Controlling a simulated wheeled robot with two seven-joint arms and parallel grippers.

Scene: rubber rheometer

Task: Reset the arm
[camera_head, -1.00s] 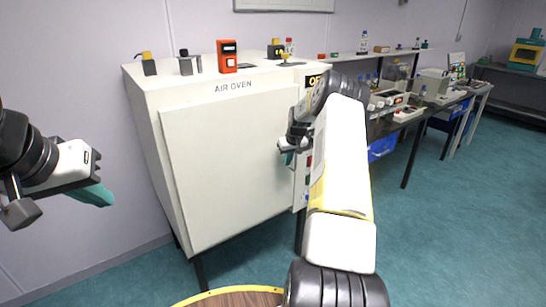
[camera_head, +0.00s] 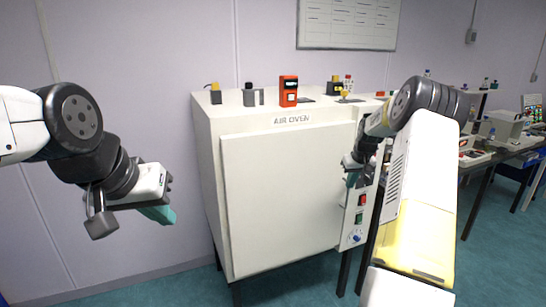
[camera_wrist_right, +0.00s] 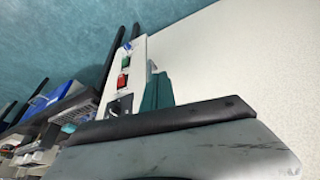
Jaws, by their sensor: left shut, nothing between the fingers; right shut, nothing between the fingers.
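My left gripper (camera_head: 160,213) is at the left of the head view, in front of the bare wall and left of the air oven, its teal fingers together and empty. My right arm reaches in from the lower right of the head view. My right gripper (camera_head: 352,179) is in front of the oven's right part, near the control strip, and is shut and empty. In the right wrist view a teal finger (camera_wrist_right: 156,92) shows beside the oven's control panel (camera_wrist_right: 126,75). Whether it touches the oven cannot be told.
The white air oven (camera_head: 280,200) stands ahead with its door shut. An orange device (camera_head: 288,91) and several small items are on its top. A bench with instruments (camera_head: 505,130) runs along the right. A whiteboard (camera_head: 348,24) hangs on the wall. Floor is free at lower right.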

